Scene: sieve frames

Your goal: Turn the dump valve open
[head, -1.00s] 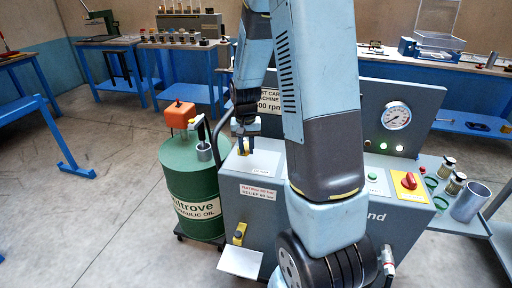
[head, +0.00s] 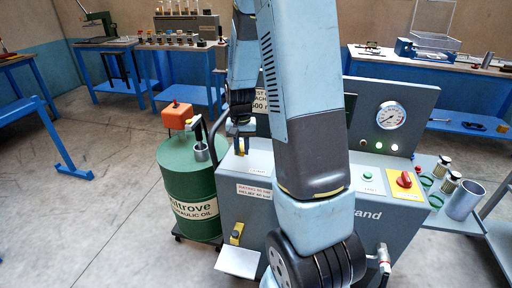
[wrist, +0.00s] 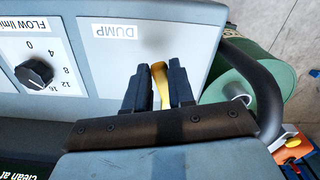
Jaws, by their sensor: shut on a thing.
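The dump valve's yellow lever (wrist: 160,82) shows in the wrist view beside the "DUMP" label (wrist: 114,31) on the grey test stand's top. My gripper (wrist: 158,74) has its two dark fingers closed on either side of the lever, which runs roughly along them. In the head view my gripper (head: 241,138) reaches down to the left end of the stand (head: 240,205). There the lever is mostly hidden by the fingers, and its angle is hard to tell.
A black flow knob (wrist: 34,73) sits left of the label in the wrist view. A green oil drum (head: 188,185) stands close to the stand's left side. A dark curved bar (wrist: 262,85) passes near my gripper. A pressure gauge (head: 391,115) and a red-yellow switch (head: 404,181) are to the right.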

